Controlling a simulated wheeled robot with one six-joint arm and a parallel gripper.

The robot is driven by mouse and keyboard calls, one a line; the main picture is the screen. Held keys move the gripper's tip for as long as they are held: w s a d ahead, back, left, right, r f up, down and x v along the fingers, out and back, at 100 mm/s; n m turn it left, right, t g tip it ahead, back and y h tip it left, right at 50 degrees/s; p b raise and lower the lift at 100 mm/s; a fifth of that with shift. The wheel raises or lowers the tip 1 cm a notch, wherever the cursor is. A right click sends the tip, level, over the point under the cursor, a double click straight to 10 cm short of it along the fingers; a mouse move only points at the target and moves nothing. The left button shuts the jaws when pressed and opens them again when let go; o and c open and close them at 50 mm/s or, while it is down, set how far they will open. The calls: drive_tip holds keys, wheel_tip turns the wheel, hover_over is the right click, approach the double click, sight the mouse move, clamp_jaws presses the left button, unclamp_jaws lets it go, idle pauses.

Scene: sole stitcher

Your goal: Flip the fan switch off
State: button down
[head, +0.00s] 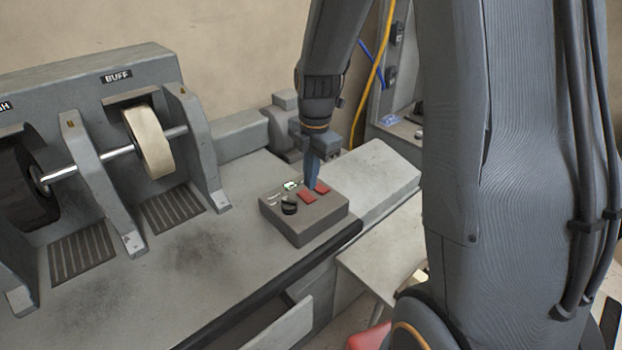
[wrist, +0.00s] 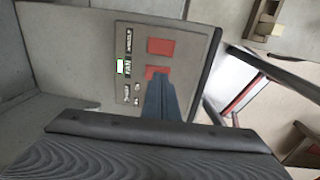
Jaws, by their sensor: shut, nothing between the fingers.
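The nearer red switch (head: 307,196) shows clear of my gripper in the head view. The other red switch (head: 322,187) is partly behind my fingers. In the wrist view one red switch (wrist: 160,46) is fully visible, and the other (wrist: 153,72) is partly covered by the fingertips. My gripper (head: 313,184) is shut and empty, pointing down at the switches. I cannot tell if it touches.
A buffing wheel (head: 148,142) and a dark wheel (head: 22,180) sit on a shaft at the left, between grey brackets. A grey block (head: 372,180) stands right of the box. A yellow cable (head: 374,70) hangs behind my arm.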

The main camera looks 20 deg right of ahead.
sight(302, 194)
wheel_tip(302, 194, up, 11)
drive_tip(key=s+b, duration=0.1)
drive_tip(key=shift+s+d+b, duration=0.15)
drive_tip(key=shift+d+b, duration=0.05)
drive_tip(key=shift+b, duration=0.1)
drive_tip(key=shift+a+f+b, duration=0.1)
drive_tip(key=shift+f+b, duration=0.05)
drive_tip(key=shift+b, duration=0.25)
drive_tip(key=w+a+b, duration=0.1)
drive_tip(key=b, duration=0.3)
drive_tip(key=shift+a, duration=0.15)
drive_tip(key=f, duration=0.4)
drive_tip(key=w+f+p, duration=0.1)
drive_tip(key=f, duration=0.8)
drive_tip(key=shift+w+a+f, duration=0.3)
drive_tip(key=shift+f, duration=0.05)
